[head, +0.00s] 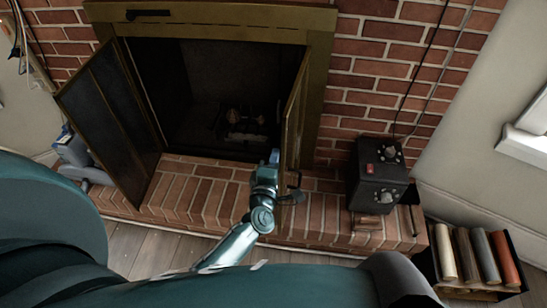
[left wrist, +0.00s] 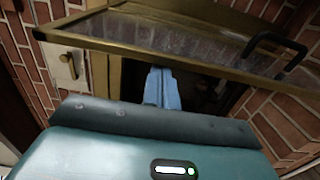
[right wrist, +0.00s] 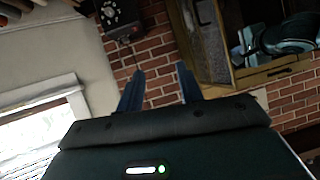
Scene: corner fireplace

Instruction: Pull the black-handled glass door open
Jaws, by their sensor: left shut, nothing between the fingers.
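The black-handled glass door (head: 293,108) is the right-hand panel of the fireplace, brass-framed and standing swung out from the opening. Its black handle (head: 293,190) is low on the outer side; in the left wrist view the handle (left wrist: 276,50) is at right. My left gripper (head: 272,158) is shut and empty, beside the door's inner side near its free edge, away from the handle. In the left wrist view its fingers (left wrist: 162,87) reach up to the door frame; I cannot tell whether they touch. My right gripper (right wrist: 160,88) is open and empty, pointing at the brick wall.
The other mesh-like door panel (head: 108,112) stands wide open at left. The firebox (head: 215,85) is dark, with a grate inside. A black box with knobs (head: 379,172) sits on the brick hearth (head: 185,190) at right. A holder of coloured rolls (head: 478,290) stands beyond it.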

